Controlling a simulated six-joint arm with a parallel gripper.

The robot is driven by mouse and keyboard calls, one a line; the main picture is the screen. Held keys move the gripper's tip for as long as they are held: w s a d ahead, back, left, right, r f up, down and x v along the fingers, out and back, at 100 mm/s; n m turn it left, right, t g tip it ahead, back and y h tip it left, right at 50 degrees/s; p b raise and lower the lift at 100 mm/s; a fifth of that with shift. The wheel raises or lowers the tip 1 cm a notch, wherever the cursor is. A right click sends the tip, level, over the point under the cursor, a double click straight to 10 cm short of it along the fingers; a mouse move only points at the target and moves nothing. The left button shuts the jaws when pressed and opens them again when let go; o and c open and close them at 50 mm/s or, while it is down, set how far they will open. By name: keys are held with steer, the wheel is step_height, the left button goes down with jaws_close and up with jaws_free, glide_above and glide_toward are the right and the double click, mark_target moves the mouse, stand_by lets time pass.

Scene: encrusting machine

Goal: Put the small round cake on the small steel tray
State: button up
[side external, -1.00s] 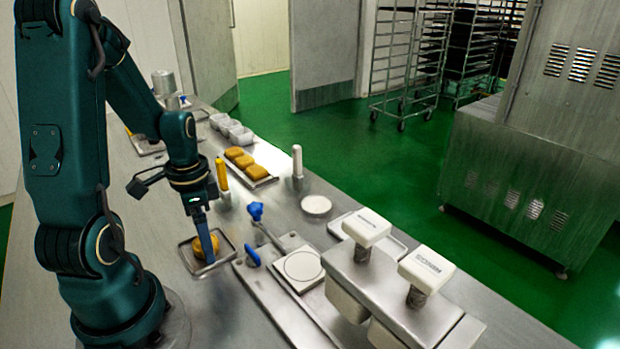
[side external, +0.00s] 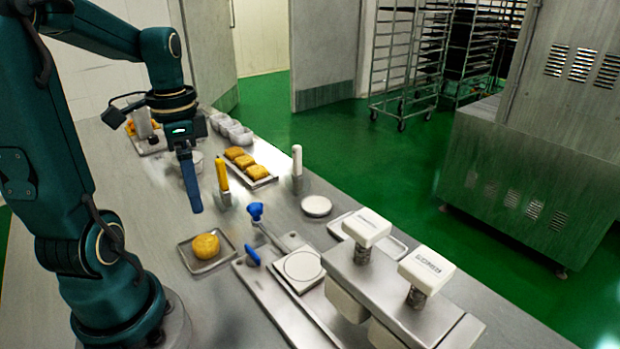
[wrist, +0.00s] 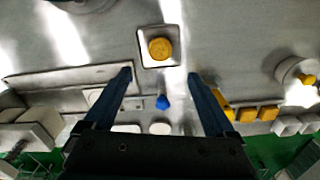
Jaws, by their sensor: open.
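The small round cake (side external: 206,246) is golden and sits on the small steel tray (side external: 196,264), inside its rim. In the wrist view the cake (wrist: 160,48) lies near the middle of the tray (wrist: 146,62), clear of its edges. My gripper (side external: 195,208) is raised above the bench, beyond the tray in the side view, and touches nothing. In the wrist view my gripper (wrist: 160,74) shows its two blue fingers wide apart with nothing between them.
A tray of square cakes (side external: 246,164) lies toward the back. A yellow-handled tool (side external: 222,176), a white-handled tool (side external: 297,162) and a blue-knobbed tool (side external: 256,212) stand nearby. A white square plate (side external: 302,267) lies right of the small tray. White-topped dispensers (side external: 367,228) stand front right.

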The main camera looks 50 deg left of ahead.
steer(key=d+r+n+t, duration=0.2)
steer(key=d+t, duration=0.3)
steer(key=d, duration=1)
steer(key=shift+d+r+t, duration=0.3)
steer(key=shift+r, duration=0.15)
steer(key=shift+w, duration=0.1)
